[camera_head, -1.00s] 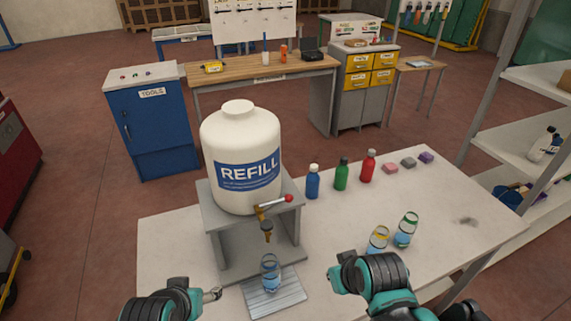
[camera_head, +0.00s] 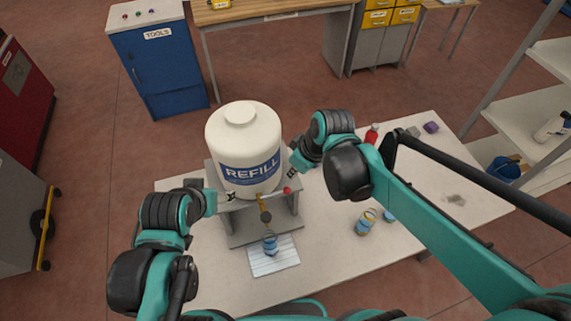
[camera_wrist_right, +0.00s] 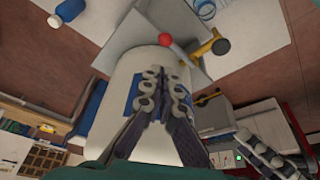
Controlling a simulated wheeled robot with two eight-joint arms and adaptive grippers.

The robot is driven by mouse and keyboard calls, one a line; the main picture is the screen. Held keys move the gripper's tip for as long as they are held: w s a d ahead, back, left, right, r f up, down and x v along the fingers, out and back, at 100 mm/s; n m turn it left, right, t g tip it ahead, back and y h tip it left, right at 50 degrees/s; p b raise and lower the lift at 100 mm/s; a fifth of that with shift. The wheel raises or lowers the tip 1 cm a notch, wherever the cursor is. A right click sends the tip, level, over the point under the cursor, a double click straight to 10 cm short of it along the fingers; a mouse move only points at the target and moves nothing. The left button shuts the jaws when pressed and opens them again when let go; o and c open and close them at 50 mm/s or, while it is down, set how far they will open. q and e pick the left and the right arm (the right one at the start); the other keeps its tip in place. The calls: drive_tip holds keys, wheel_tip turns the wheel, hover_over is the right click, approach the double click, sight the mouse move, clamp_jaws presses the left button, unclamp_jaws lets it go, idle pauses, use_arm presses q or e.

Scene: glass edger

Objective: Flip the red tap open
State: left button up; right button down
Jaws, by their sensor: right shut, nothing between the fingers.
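The brass tap (camera_head: 264,213) sticks out from the front of the white REFILL tank (camera_head: 244,140). Its lever points right and ends in a red ball (camera_head: 288,190), which also shows in the right wrist view (camera_wrist_right: 165,40). My right gripper (camera_head: 293,171) is shut and empty, beside the tank and close to the red ball. In the right wrist view its fingertips (camera_wrist_right: 165,72) lie over the tank, just below the ball in the picture. My left gripper (camera_head: 229,196) is at the tank's left front; its finger opening is unclear. A glass (camera_head: 270,243) stands under the tap.
The tank sits on a grey stand (camera_head: 236,228). Another glass (camera_head: 365,222) stands to the right, partly hiding a second behind my right arm.

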sight(274, 195)
drive_tip(key=shift+a+r, duration=0.15)
drive_tip(key=x, duration=1)
idle(0.5)
